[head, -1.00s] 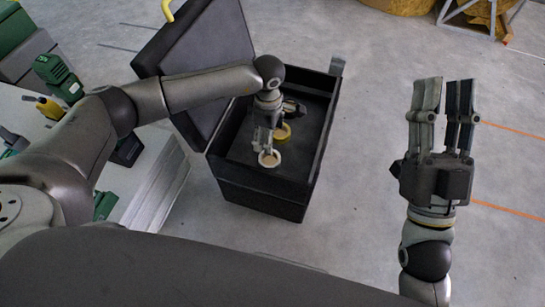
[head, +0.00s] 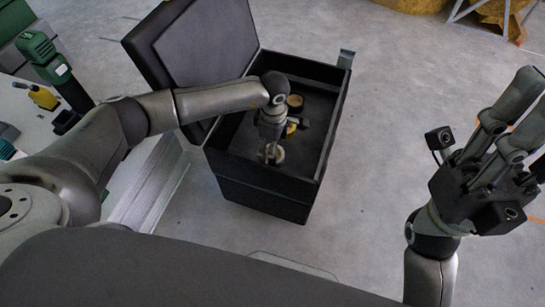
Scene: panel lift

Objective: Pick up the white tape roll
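The white tape roll (head: 277,155) lies low in the front part of the black box (head: 262,187), partly hidden by my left gripper. My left gripper (head: 268,151) points down into the box, with its fingertips at the roll. The fingers are small and overlap the roll, so I cannot tell whether they are open or closed on it, nor whether the roll is lifted. My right gripper (head: 524,112) is raised at the right edge, empty, with its fingers apart.
A yellow tape roll (head: 291,129) and a tan roll (head: 295,101) are also in the box, behind the white one. The box's open lid (head: 203,45) leans back at left. A bench with green tools (head: 42,52) stands at far left. The floor right of the box is clear.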

